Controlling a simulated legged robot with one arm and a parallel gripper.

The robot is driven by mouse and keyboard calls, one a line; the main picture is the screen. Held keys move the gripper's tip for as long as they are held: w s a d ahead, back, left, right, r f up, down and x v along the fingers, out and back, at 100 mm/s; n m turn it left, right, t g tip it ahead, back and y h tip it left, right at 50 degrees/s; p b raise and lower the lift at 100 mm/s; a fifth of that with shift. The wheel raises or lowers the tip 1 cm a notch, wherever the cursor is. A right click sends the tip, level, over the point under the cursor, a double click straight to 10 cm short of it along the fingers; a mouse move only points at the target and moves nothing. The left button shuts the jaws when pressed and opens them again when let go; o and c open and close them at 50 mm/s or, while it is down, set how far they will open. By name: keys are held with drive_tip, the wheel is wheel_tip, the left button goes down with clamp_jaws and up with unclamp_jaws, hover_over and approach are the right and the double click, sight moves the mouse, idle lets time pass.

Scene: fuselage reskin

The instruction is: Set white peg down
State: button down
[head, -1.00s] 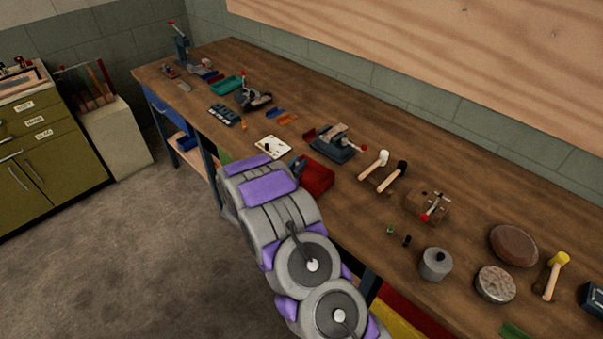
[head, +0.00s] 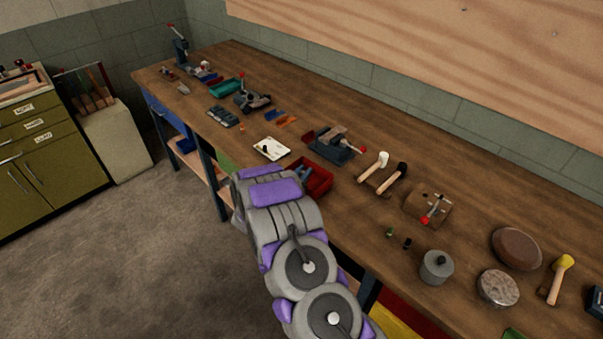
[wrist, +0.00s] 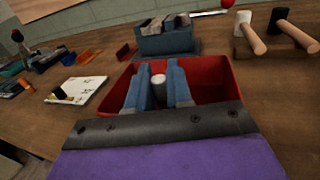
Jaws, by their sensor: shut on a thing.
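The white peg (wrist: 158,80) shows as a pale round end between the two blue fingers of my gripper (wrist: 155,85) in the wrist view. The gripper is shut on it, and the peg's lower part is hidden. The fingers are over a red open bin (wrist: 211,84); I cannot tell how far the peg is above its floor. In the head view my gripper (head: 301,170) is at the red bin (head: 325,183) by the bench's front edge, and the peg cannot be made out.
A white plate (head: 277,154) with a black knob lies left of the bin. A blue-grey vise (head: 331,148) stands behind it. White-headed (head: 382,159) and black-headed (head: 402,168) mallets lie to the right. Bare wooden bench (head: 345,210) is in front of the mallets.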

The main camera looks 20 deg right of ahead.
drive_tip(key=shift+f, duration=0.25)
